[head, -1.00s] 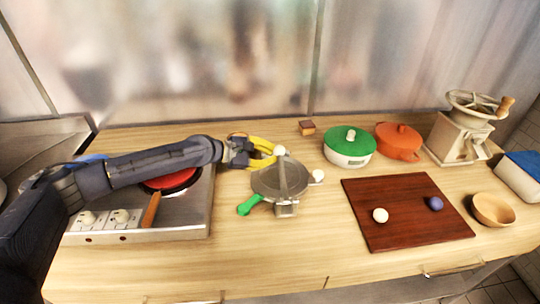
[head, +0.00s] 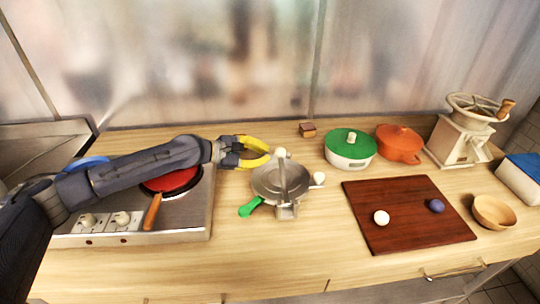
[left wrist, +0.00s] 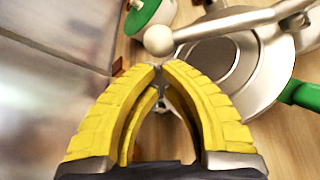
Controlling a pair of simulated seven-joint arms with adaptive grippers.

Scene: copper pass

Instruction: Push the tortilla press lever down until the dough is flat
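The tortilla press (head: 265,184) is a round grey metal plate on the counter, with a green handle (head: 250,206) toward the front left. The knob also shows in the left wrist view (left wrist: 158,40), just beyond the fingertips. My left gripper (head: 269,152) has yellow fingers whose tips meet, with nothing held. It is just left of the knob, apparently apart from it. I cannot see any dough inside the press. My right gripper is out of view.
A stove with a red pan (head: 172,182) stands left of the press. A dark red board (head: 405,232) holds a white ball and a blue one. A green-lidded pot (head: 349,146) and an orange pot (head: 398,143) stand behind.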

